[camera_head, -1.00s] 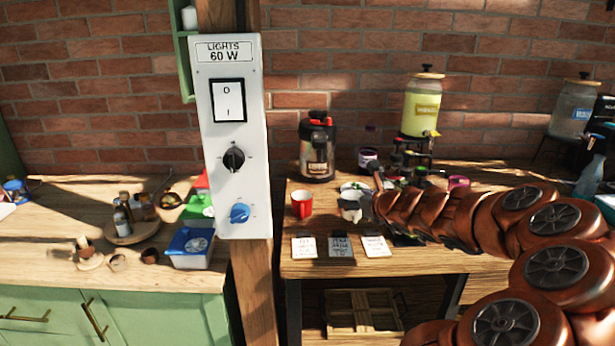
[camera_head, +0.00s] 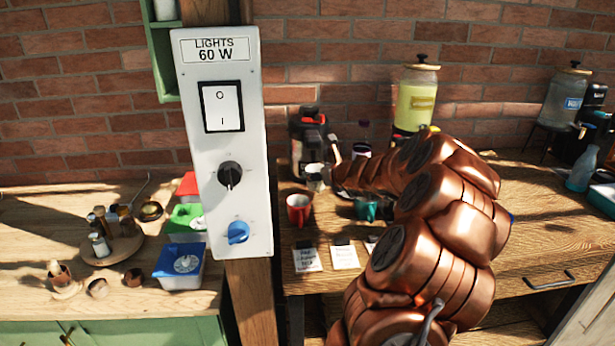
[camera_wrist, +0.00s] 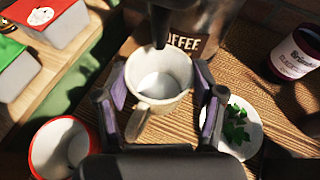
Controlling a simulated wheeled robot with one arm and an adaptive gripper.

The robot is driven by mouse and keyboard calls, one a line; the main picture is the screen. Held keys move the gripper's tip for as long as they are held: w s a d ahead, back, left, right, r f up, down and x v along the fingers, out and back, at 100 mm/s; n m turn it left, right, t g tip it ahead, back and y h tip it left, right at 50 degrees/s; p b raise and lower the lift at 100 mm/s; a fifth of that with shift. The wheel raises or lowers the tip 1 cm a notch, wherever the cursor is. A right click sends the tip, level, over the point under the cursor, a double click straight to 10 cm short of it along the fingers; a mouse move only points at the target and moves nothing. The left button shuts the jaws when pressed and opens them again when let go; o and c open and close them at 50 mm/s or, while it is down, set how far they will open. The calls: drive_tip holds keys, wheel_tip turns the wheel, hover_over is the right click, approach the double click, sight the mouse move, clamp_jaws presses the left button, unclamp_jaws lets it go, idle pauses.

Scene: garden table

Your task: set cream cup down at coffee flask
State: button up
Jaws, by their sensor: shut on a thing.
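The cream cup (camera_wrist: 172,104) is between the two fingers of my gripper (camera_wrist: 160,92), which is shut on it. It is upright, its mouth open to the wrist camera and its handle toward me. The coffee flask (camera_wrist: 215,22), dark with a "COFFEE" label, stands right behind it, and its spout overlaps the cup's far rim in the wrist view. In the head view the cream cup (camera_head: 315,180) shows in front of the flask (camera_head: 303,150), left of my arm. I cannot tell whether the cup's base touches the table.
A red cup (camera_head: 299,209) stands close on the left; it also shows in the wrist view (camera_wrist: 62,146). A white plate with green leaves (camera_wrist: 248,142) lies close on the right. A labelled jar (camera_wrist: 293,52) stands farther right. A teal cup (camera_head: 366,209) is beside my arm.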

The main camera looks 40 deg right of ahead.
drive_tip(key=shift+w+d, duration=0.1)
drive_tip(key=shift+w, duration=0.55)
wheel_tip(320, 180, down, 4)
drive_tip(key=b, duration=0.3)
drive_tip(key=shift+w+r+b, duration=0.1)
drive_tip(key=shift+r+b, duration=0.1)
drive_tip(key=shift+b, duration=0.15)
drive_tip(key=shift+f, duration=0.1)
drive_tip(key=o, duration=1.3)
drive_tip(key=shift+c, duration=0.2)
drive_tip(key=shift+r, duration=0.2)
drive_tip(key=v, duration=1.2)
drive_tip(key=shift+p, duration=0.35)
